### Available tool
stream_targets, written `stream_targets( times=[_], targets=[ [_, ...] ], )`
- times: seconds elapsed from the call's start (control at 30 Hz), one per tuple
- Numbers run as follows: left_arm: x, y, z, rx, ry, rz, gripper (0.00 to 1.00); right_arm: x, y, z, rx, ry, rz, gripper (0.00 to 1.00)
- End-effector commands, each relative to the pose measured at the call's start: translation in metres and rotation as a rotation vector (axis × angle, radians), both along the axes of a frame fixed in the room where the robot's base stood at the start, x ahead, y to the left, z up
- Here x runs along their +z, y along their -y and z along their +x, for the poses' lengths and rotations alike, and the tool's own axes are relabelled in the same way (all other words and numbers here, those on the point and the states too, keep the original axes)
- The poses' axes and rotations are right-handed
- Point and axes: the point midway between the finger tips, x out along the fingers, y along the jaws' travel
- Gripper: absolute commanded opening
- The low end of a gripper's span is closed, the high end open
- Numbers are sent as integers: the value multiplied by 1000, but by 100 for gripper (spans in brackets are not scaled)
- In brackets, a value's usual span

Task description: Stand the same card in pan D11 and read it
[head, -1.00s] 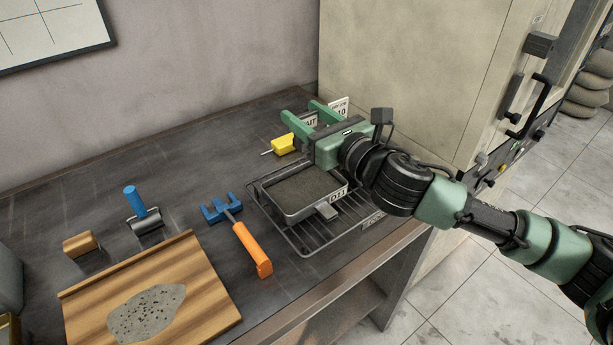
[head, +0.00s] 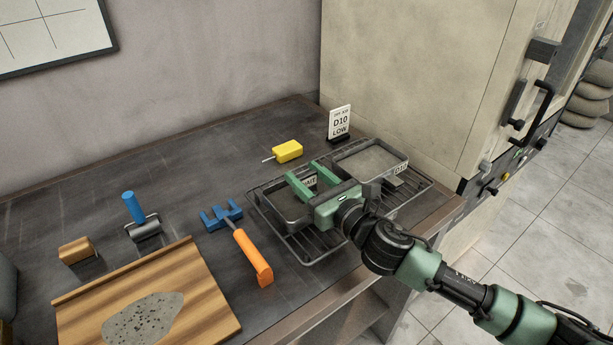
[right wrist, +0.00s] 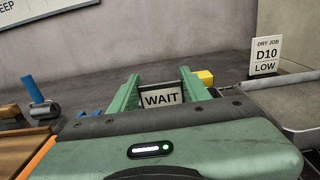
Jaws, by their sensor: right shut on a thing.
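My right gripper (head: 304,173) is over the near-left pan, D11 (head: 285,212), and hides part of it, including its label. It is shut on a small white card (head: 310,181); in the right wrist view the card (right wrist: 161,98) stands upright between the green fingers and reads "WAIT". I cannot tell whether the card's lower edge touches the pan's contents. A second pan (head: 370,160), labelled D10, sits to the right on the same wire rack (head: 312,258). My left gripper is not in view.
A sign (head: 340,122) reading "D10 LOW" stands behind the rack. The pale cabinet (head: 410,80) rises behind on the right.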

Motion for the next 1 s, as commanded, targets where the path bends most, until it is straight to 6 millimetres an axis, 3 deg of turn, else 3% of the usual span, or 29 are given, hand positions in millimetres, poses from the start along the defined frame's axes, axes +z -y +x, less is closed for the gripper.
stream_targets(
  times=[0.2,0.23,0.3,0.7,1.0],
  targets=[
    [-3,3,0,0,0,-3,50,-4,0,0,0,1,-1,0],
    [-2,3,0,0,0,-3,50,-4,0,0,0,1,-1,52],
    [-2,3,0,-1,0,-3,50,-3,0,0,0,0,-1,68],
    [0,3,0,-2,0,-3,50,1,1,-2,0,-1,-1,68],
    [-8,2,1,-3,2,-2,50,-2,36,-49,1,-1,-3,68]
  ],
)
